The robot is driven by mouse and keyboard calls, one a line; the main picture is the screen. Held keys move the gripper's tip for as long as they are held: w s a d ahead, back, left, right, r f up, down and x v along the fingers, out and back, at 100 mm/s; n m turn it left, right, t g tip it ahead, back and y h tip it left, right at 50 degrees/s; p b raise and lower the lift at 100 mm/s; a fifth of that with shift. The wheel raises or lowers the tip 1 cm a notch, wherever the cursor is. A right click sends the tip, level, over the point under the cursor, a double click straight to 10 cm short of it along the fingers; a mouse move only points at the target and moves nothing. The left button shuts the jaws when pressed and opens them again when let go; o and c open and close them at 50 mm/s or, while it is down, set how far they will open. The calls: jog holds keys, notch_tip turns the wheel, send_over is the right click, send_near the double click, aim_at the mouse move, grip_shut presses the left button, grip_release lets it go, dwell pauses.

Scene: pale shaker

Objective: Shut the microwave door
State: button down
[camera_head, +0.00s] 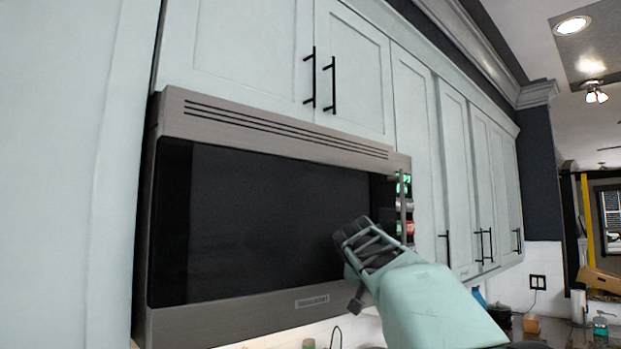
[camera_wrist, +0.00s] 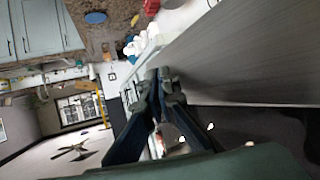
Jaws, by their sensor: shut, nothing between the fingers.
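The microwave (camera_head: 270,135) is mounted under the wall cabinets in the head view. Its dark-glass door (camera_head: 255,215) has a grey frame and looks flush or nearly flush with the body; a small gap at the right edge cannot be ruled out. A vertical handle (camera_head: 403,208) stands at the right beside the control panel with a green display. My gripper (camera_head: 352,237) is shut and empty in front of the lower right part of the door. In the wrist view my gripper (camera_wrist: 165,78) is beside a grey brushed surface (camera_wrist: 250,50); contact cannot be told.
Pale cabinets (camera_head: 355,50) with black handles run above and to the right of the microwave. A counter (camera_wrist: 95,35) with several small items shows in the wrist view. Open room lies at the right of the head view.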

jog(key=s+d+b, duration=0.4)
jog(key=s, duration=0.1)
jog(key=shift+s, duration=0.3)
dwell(0.7)
